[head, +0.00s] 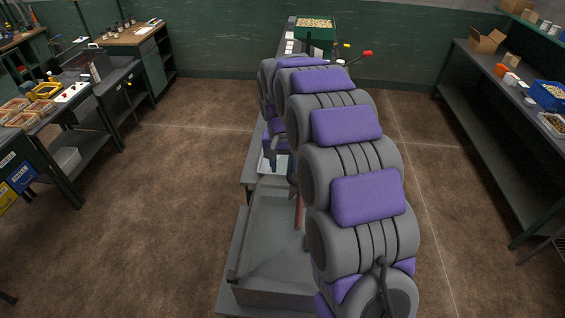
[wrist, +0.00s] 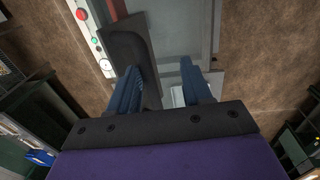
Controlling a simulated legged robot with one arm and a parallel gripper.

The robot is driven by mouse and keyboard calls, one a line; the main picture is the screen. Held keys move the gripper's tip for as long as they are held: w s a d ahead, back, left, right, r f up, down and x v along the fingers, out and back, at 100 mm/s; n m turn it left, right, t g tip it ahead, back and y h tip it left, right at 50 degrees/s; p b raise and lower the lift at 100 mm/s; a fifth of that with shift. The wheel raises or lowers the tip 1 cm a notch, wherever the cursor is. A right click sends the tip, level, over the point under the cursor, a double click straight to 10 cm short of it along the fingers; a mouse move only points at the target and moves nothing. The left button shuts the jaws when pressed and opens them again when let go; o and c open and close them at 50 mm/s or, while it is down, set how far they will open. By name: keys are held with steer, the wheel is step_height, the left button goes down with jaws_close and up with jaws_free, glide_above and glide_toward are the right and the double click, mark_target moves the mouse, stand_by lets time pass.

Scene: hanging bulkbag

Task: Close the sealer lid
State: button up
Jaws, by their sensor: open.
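In the wrist view, my gripper (wrist: 160,72) is open, with two blue fingers spread apart. A long dark grey bar (wrist: 127,42), which may be part of the sealer lid, runs beside and partly behind the left finger. I cannot tell whether they touch. A grey panel (wrist: 185,28) lies beyond the fingers, and a pale strip with a red button, a green button and a dial (wrist: 92,42) is left of the bar. In the head view, my gripper (head: 279,166) is low at the grey machine (head: 265,235), partly hidden by my arm. The lid cannot be made out there.
A green bin of small pale pieces (head: 314,27) stands at the back, near a red-knobbed lever (head: 368,53). Benches with trays stand at left (head: 72,92) and right (head: 470,75). The floor (head: 185,190) between them and the machine is clear.

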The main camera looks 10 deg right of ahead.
mark_target(293, 179)
steer(key=shift+w+d+f, duration=0.15)
steer(key=shift+d, duration=1.3)
steer(key=shift+c, duration=0.7)
steer(key=shift+d, duration=0.1)
steer(key=shift+c, duration=0.8)
steer(key=shift+a, duration=0.2)
steer(key=shift+c, duration=0.7)
steer(key=shift+a, duration=0.8)
jaws_close()
steer(key=shift+d, duration=0.35)
